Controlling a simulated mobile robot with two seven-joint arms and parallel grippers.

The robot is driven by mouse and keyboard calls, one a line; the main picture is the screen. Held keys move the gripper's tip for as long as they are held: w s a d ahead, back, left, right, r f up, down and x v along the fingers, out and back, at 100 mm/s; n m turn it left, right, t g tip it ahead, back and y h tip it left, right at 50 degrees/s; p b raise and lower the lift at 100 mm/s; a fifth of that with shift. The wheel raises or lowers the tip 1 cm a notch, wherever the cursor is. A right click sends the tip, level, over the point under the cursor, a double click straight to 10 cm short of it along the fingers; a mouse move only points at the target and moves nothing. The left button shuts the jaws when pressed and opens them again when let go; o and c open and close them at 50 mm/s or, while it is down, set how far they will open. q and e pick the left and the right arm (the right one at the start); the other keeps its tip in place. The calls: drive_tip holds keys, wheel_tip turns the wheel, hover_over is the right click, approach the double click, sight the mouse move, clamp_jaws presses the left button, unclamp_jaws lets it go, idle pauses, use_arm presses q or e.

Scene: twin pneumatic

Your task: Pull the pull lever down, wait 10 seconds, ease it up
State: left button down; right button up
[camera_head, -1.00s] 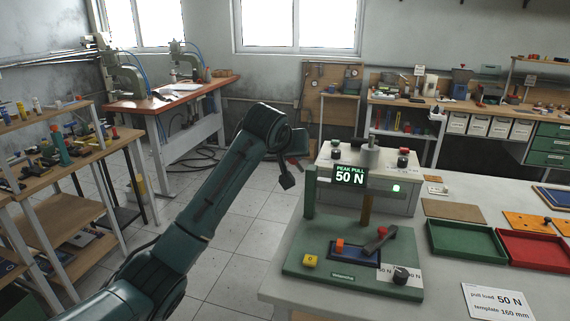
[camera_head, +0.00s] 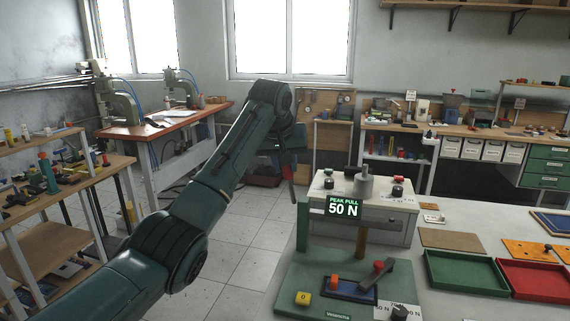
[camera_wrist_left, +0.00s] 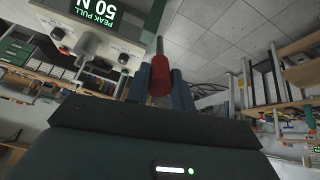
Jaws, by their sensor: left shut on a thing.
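The pull lever shows in the left wrist view as a red grip (camera_wrist_left: 160,76) on a thin grey rod. My left gripper (camera_wrist_left: 162,92) is shut on this grip, with one blue-grey finger on each side. In the head view the left gripper (camera_head: 287,168) is small and dark, left of the test stand, with a bit of red at it. The lever's rod and pivot are hard to make out there. The peak pull display (camera_head: 343,206) reads 50 N above the green base plate (camera_head: 290,285). My right gripper is not in view.
A grey box (camera_head: 395,225) with knobs stands behind the plate. A green tray (camera_head: 468,288) and a red tray (camera_head: 535,282) lie to the right on the bench. A shelf rack (camera_head: 85,205) is at left. Open floor lies between the rack and bench.

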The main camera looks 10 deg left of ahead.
use_arm(q)
drive_tip(key=c, duration=1.2)
unclamp_jaws()
drive_tip(key=shift+r, duration=0.15)
drive_tip(key=b+v, duration=0.3)
drive_tip(key=v, duration=0.9)
drive_tip(key=shift+s+r, duration=0.25)
drive_tip(key=shift+r, duration=0.05)
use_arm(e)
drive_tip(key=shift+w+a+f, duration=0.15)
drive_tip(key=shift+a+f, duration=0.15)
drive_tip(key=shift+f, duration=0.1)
